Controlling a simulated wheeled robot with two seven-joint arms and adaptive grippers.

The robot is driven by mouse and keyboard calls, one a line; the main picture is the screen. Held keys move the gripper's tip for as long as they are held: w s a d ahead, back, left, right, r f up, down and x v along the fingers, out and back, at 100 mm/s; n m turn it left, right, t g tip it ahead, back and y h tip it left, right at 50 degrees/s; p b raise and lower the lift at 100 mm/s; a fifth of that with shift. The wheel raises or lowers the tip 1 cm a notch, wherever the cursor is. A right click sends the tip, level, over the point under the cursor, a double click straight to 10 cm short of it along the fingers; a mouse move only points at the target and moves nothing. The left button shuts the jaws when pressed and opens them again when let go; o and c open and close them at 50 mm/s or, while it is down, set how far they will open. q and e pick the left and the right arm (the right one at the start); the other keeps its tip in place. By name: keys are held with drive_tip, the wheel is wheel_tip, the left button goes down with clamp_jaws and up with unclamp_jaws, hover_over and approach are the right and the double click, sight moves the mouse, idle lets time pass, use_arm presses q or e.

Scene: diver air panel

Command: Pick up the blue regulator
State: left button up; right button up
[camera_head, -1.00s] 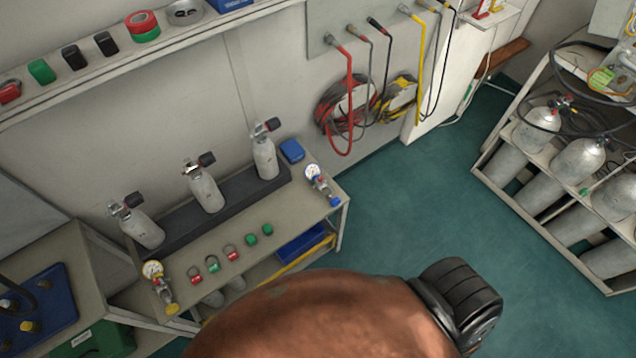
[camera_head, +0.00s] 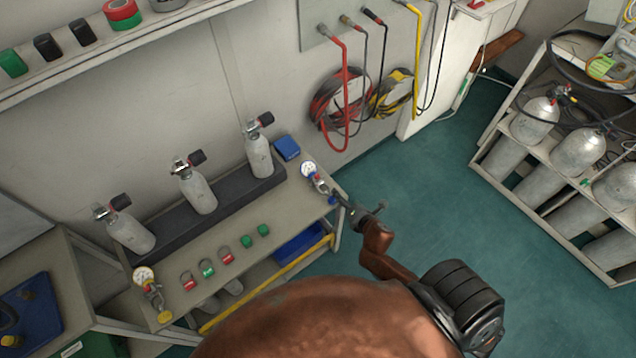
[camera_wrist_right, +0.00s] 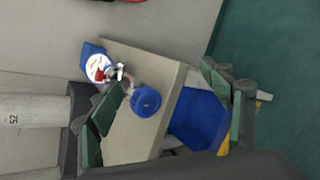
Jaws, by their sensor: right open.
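The blue regulator (camera_head: 308,170), with a white-faced gauge and a blue knob, lies at the right end of the bench top (camera_head: 240,222). In the right wrist view its gauge (camera_wrist_right: 98,67) is at upper left and its blue knob (camera_wrist_right: 145,101) appears between the fingers. My right gripper (camera_head: 345,204) is open, just off the bench's right end beside the knob. In the right wrist view its green-padded fingers (camera_wrist_right: 162,82) are spread, with nothing held. I cannot tell whether a finger touches the regulator. My left gripper is not in view.
A yellow regulator (camera_head: 146,281) lies at the bench's left end. Several grey cylinders (camera_head: 197,193) stand in a dark rack behind. Red and green rings (camera_head: 227,257) lie along the front. A blue box (camera_head: 286,147) sits behind the blue regulator.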

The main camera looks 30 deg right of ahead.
sight(319, 182)
drive_tip(key=w+a+n, duration=0.1)
drive_tip(key=n, duration=0.2)
drive_tip(key=w+a+r+n+t+y, duration=0.1)
drive_tip(key=w+n, duration=0.1)
drive_tip(key=n, duration=0.1)
drive_tip(key=w+r+n+y, duration=0.1)
drive_tip(key=n, duration=0.2)
drive_tip(key=shift+w+a+r+n+t, duration=0.1)
drive_tip(key=shift+w+a+n+t, duration=0.2)
drive_tip(key=shift+a+n+t, duration=0.1)
drive_tip(key=n, duration=0.1)
drive_tip(key=w+a+n+y, duration=0.1)
drive_tip(key=shift+n, duration=0.3)
drive_tip(key=shift+w+a+y, duration=0.15)
drive_tip(key=shift+w+y, duration=0.15)
drive_tip(key=b+x, duration=0.1)
drive_tip(key=x, duration=0.6)
drive_tip(key=shift+b, duration=0.4)
drive_tip(key=shift+r, duration=0.1)
